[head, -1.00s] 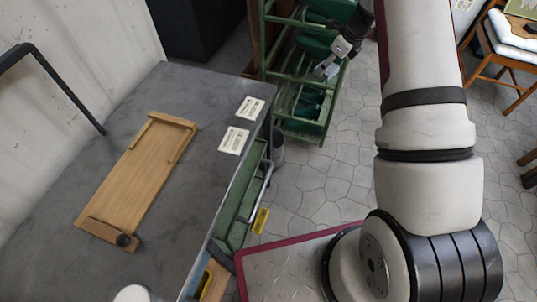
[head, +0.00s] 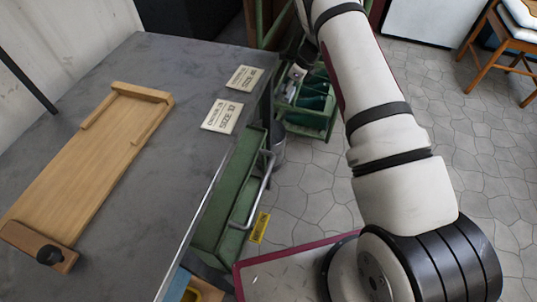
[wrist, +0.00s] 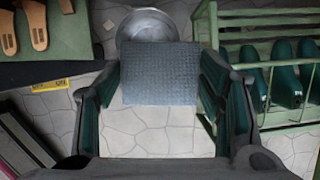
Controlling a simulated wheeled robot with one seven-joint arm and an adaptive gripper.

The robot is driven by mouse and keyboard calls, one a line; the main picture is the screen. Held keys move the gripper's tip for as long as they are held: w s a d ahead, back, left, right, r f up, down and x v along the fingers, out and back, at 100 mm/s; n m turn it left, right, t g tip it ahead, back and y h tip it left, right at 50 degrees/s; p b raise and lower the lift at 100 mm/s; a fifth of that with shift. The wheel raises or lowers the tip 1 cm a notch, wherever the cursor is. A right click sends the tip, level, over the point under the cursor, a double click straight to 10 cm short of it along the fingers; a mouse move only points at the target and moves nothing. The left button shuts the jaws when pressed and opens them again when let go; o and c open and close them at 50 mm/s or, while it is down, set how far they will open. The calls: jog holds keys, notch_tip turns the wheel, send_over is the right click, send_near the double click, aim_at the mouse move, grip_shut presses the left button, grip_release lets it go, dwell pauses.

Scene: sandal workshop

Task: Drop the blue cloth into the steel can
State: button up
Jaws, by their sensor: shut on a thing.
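The blue cloth (wrist: 160,75) shows in the wrist view as a flat grey-blue textured piece between my fingers. My gripper (wrist: 160,68) is shut on it and holds it above the floor. The steel can (wrist: 145,24) is a round metal vessel just beyond the cloth in the wrist view, and the cloth overlaps its near rim. In the head view, the can (head: 278,146) stands on the floor beside the workbench, partly hidden by the bench's edge.
A green rack (head: 318,122) holding green shoe forms stands just right of the can. The grey workbench (head: 160,60) carries a wooden board (head: 95,150) and two size cards. A green drawer (head: 222,205) sticks out from its side. Bare tiled floor (head: 460,110) lies to the right.

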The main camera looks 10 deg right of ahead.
aim_at(286, 100)
jog(key=w+a+f+n+b, duration=0.1)
jog(key=a+f+b, duration=0.3)
jog(key=f+b, duration=0.5)
notch_tip(286, 100, down, 7)
jog(key=shift+a+r+y, duration=0.1)
jog(key=shift+a+y, duration=0.1)
jog(key=shift+y, duration=0.1)
jog(key=shift+w, duration=0.1)
jog(key=o, duration=1.2)
jog(key=shift+g, duration=0.3)
jog(key=v, duration=1.2)
jog(key=shift+a, duration=0.1)
